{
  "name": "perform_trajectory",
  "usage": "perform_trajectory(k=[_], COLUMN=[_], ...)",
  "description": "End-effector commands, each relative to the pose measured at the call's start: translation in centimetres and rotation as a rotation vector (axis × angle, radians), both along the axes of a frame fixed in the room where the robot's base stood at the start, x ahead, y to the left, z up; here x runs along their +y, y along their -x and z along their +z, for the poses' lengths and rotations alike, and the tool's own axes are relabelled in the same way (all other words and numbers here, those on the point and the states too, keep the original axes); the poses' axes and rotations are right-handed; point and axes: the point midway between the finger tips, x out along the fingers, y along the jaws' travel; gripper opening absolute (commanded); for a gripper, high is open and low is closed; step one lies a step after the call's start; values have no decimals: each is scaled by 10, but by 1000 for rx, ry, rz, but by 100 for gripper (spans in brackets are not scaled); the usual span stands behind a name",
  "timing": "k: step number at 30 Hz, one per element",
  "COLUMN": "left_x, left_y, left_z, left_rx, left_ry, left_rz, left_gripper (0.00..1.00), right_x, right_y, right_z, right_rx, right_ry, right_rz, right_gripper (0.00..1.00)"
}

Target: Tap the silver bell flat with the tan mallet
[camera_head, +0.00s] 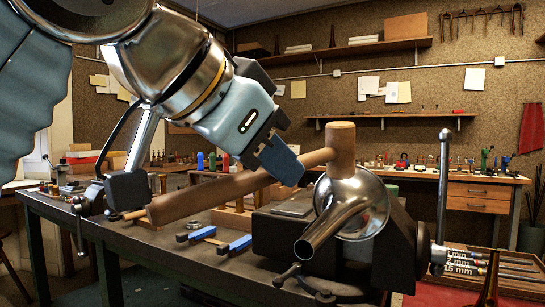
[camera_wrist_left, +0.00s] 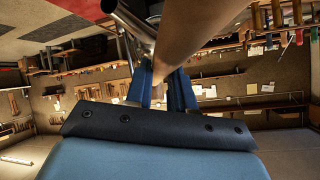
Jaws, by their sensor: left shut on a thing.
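The tan wooden mallet (camera_head: 341,150) is in the head view, its handle sloping down to the left and its head upright. My left gripper (camera_head: 281,162) is shut on the handle near the head. In the left wrist view the handle (camera_wrist_left: 195,38) runs between the blue fingers of my left gripper (camera_wrist_left: 163,78). The silver bell (camera_head: 360,205), with its curved tube, sits by a dark block on the workbench. The mallet head's lower end overlaps the bell's top edge; I cannot tell whether they touch. My right gripper is not in view.
A vertical metal rod (camera_head: 442,190) stands right of the bell. A tray of marked tubes (camera_head: 490,265) lies at the lower right. A back bench holds small tools.

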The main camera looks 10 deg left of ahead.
Motion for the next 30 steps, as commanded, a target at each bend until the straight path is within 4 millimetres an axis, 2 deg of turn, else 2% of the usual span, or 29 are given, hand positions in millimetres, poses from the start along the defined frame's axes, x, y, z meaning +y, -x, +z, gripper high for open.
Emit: perform_trajectory(k=[14, 25, 30], left_x=[0, -1, -1], left_y=[0, -8, -8], left_z=[-2, -43, -36], left_rx=[0, -2, 1], left_ry=[1, 2, -1], left_rz=[0, 1, 0], left_gripper=[0, 0, 0], right_x=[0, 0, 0], right_y=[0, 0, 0], right_z=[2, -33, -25], right_rx=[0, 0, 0], right_ry=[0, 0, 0], right_rz=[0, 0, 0], right_gripper=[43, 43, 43])
